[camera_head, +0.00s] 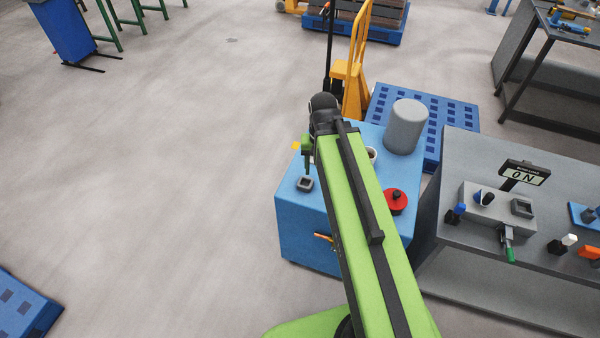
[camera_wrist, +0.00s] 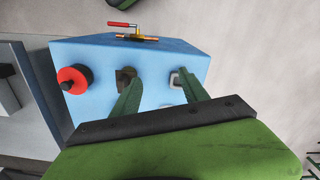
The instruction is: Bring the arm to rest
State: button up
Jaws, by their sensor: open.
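My green arm reaches out over a blue cabinet in the head view. My gripper (camera_head: 307,158) hangs at its far end above the cabinet's left part, close to a small dark square socket (camera_head: 305,184). In the wrist view my gripper (camera_wrist: 165,95) shows two green fingers spread apart with nothing between them. The blue cabinet top (camera_wrist: 100,50) lies beyond the fingertips. The arm hides part of the cabinet top in the head view.
A red round part (camera_head: 396,201) and a grey cylinder (camera_head: 405,127) stand on the cabinet. A grey bench (camera_head: 460,260) with a device and an "ON" sign (camera_head: 524,173) is at right. A yellow pallet jack (camera_head: 352,85) stands behind.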

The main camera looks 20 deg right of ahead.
jog(key=a+n, duration=0.3)
jog(key=a, duration=0.4)
jog(key=shift+s+a, duration=0.15)
jog(key=shift+a, duration=0.05)
dwell(0.7)
